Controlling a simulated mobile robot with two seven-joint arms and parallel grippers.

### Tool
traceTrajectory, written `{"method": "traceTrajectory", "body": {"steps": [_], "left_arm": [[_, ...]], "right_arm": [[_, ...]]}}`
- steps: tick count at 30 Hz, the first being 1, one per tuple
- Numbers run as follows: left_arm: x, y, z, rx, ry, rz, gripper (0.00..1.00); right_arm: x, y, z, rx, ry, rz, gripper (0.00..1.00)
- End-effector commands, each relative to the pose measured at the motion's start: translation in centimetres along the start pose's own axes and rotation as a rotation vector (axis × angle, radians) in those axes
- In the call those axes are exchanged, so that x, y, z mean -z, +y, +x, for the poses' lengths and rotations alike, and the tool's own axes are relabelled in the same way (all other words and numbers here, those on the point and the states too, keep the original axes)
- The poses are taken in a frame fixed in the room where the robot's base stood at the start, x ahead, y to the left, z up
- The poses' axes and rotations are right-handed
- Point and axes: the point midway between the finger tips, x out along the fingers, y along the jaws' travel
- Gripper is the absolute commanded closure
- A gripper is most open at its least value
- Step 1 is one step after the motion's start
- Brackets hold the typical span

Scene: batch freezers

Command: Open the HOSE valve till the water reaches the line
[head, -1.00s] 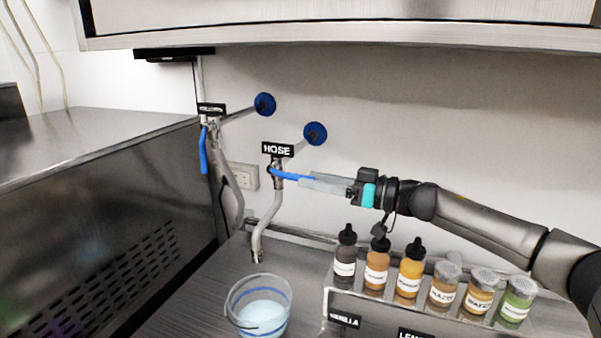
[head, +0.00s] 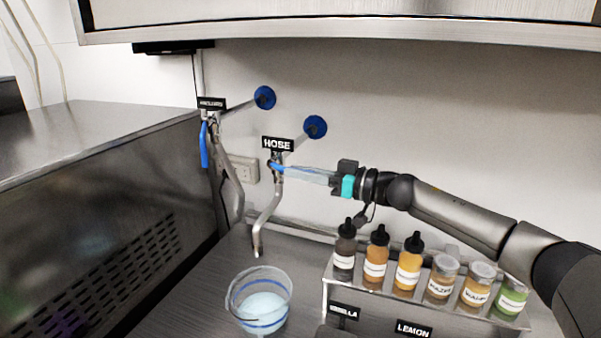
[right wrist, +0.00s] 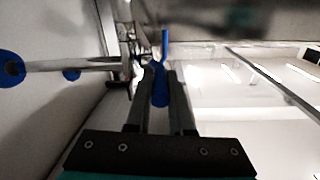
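The HOSE valve's blue lever (head: 275,166) sits under the black HOSE label (head: 278,143) and points right, roughly level. My right gripper (head: 287,170) reaches it from the right, with its fingers along either side of the lever. In the right wrist view the blue lever (right wrist: 160,88) lies between the two fingers; firm contact is not clear. A bent metal spout (head: 264,222) runs down from the valve, and no stream shows from it. Below stands a clear bucket (head: 235,300) with blue bands and pale water low inside. My left gripper is not in view.
A second valve with a hanging blue lever (head: 204,146) is to the left; its label is hard to read. Two blue round knobs (head: 315,127) stand above. A rack (head: 375,308) of several sauce bottles and jars is below my right arm. A cabinet overhangs the top.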

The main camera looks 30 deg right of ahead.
Motion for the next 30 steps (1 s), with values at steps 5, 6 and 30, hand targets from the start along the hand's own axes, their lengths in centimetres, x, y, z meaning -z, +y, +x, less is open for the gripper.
{"method": "traceTrajectory", "body": {"steps": [5,6,30], "left_arm": [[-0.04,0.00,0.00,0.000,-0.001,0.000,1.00],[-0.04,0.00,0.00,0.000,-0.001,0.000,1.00],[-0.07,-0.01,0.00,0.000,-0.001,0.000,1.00]], "right_arm": [[-0.01,0.00,-0.02,0.000,0.000,0.000,1.00],[-0.01,0.00,-0.02,0.000,0.000,0.000,1.00],[-0.02,0.01,-0.03,0.000,-0.001,0.000,1.00]]}}
